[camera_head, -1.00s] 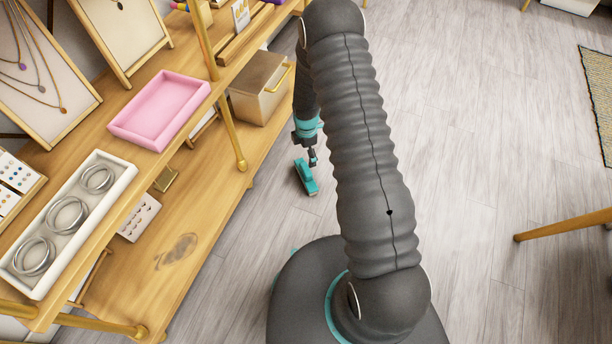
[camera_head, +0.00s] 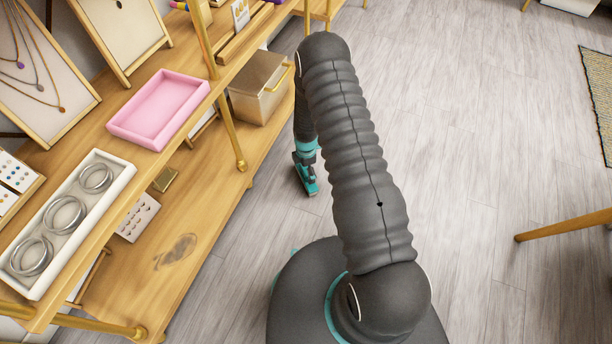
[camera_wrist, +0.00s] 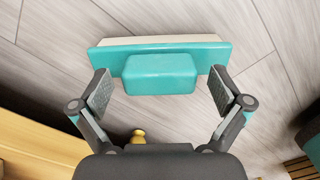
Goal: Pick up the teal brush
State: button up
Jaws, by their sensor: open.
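The teal brush (camera_wrist: 160,73) lies on the grey wood floor, with a teal back, a raised block-like grip and a pale strip along its far side. In the wrist view my gripper (camera_wrist: 162,92) is open, with one finger on each side of the raised grip and clear space between each finger and the grip. In the head view the brush (camera_head: 308,184) shows just below my gripper (camera_head: 308,165), which partly covers it. I cannot tell the exact height of the fingers above the floor.
A wooden shelf unit (camera_head: 200,215) with brass posts stands left of the brush. It holds a pink tray (camera_head: 160,108), a white bangle tray (camera_head: 112,205) and a lidded box (camera_head: 260,85). A wooden leg (camera_head: 565,225) stands at the right. The floor between is clear.

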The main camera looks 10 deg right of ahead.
jog(key=c, duration=1.4)
jog(key=shift+r, duration=0.15)
jog(key=shift+w+r, duration=0.1)
jog(key=shift+r, duration=0.45)
notch_tip(320, 180, up, 3)
jog(key=shift+f, duration=0.1)
jog(key=s+d+r, duration=0.2)
jog(key=d, duration=0.1)
jog(key=s+d+r, duration=0.2)
jog(key=d, duration=0.1)
jog(key=s+d+r, duration=0.2)
jog(key=d+r, duration=0.1)
jog(key=d, duration=0.1)
jog(key=shift+p, duration=0.3)
